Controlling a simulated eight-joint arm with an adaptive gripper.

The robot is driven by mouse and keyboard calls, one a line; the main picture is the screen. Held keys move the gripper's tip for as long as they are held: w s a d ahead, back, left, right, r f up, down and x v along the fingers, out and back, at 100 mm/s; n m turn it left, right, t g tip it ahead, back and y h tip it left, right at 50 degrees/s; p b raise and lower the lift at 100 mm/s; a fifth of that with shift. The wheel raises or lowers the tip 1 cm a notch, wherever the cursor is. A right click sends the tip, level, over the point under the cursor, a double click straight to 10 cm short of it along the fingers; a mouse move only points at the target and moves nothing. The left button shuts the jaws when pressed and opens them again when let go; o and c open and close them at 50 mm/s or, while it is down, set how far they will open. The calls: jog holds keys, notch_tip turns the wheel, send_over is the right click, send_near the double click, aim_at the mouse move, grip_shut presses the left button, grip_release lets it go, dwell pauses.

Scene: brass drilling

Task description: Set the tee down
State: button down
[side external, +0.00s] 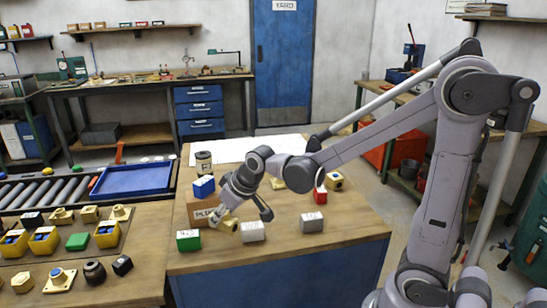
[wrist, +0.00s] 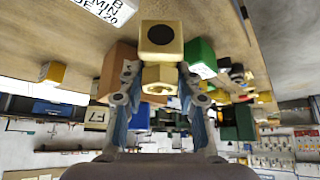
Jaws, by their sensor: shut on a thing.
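The brass tee (side external: 229,225) is at the worktop, low at my gripper (side external: 226,213), beside the cardboard box. In the wrist view, the brass tee (wrist: 162,40) shows a square end with a dark round hole, with more of its body between the fingers. My gripper (wrist: 160,78) is shut on it, one finger on each side. I cannot tell whether the tee touches the worktop. Its underside is hidden.
The front right worktop (side external: 345,240) is clear.

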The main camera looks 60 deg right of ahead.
aim_at(222, 229)
jog(key=shift+w+a+f, duration=0.2)
jog(key=shift+a+f, duration=0.05)
jog(key=shift+a, duration=0.05)
jog(key=shift+f, duration=1.95)
jog(key=shift+f, duration=0.1)
jog(key=c, duration=0.9)
grip_release()
jog(key=shift+c, duration=0.2)
jog(key=v, duration=1.2)
jog(key=s+f, duration=0.1)
jog(key=s, duration=0.8)
jog(key=shift+s+f+t, duration=0.3)
jog(key=shift+f, duration=0.05)
